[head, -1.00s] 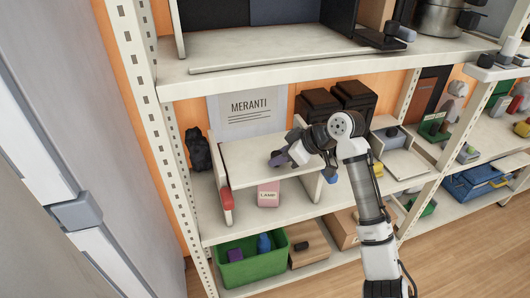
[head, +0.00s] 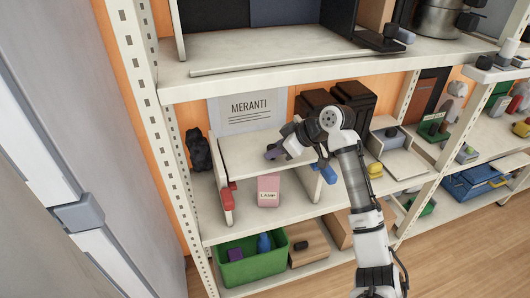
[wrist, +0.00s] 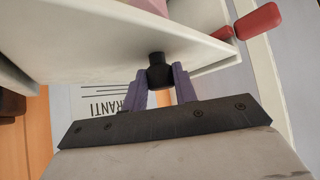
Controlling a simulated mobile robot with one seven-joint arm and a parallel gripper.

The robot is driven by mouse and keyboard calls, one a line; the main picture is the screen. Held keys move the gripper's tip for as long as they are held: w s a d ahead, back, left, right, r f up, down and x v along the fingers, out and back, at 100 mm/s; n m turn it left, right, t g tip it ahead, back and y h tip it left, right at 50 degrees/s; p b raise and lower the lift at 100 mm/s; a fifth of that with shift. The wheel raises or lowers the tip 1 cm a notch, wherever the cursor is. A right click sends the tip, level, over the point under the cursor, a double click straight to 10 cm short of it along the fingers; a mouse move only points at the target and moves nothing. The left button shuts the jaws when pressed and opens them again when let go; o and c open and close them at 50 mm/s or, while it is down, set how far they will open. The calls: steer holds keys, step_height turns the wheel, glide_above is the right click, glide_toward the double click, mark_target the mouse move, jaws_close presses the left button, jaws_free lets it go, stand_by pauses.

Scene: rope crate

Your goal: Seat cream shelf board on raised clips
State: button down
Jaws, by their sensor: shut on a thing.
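The cream shelf board (head: 245,158) lies roughly level between two cream side panels, above the pink lamp box (head: 269,191). A red clip (head: 228,194) shows at the left panel and a blue clip (head: 325,173) at the right panel. The red clip also shows in the wrist view (wrist: 258,20). My gripper (head: 275,152) is at the board's right-front part; its purple fingers (wrist: 160,88) are shut on a black knob (wrist: 158,70) at the board. I cannot tell whether the board touches the clips.
An upper shelf (head: 300,62) runs above the work area. A MERANTI poster (head: 250,108) and dark bins (head: 335,102) stand behind; a black figure (head: 199,150) stands left. A green crate (head: 250,268) sits on the lower shelf. A cream unit (head: 400,160) stands right.

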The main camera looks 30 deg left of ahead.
steer(key=shift+w+a+r, duration=0.1)
steer(key=shift+w+a, duration=0.4)
steer(key=shift+a, duration=0.1)
steer(key=shift+f+b, duration=0.45)
steer(key=shift+f, duration=0.6)
stand_by(1.4)
steer(key=c, duration=1)
jaws_free()
steer(key=shift+c, duration=0.2)
steer(key=shift+f, duration=0.1)
steer(key=b+v, duration=0.2)
steer(key=v, duration=1.1)
steer(key=shift+d+r, duration=0.3)
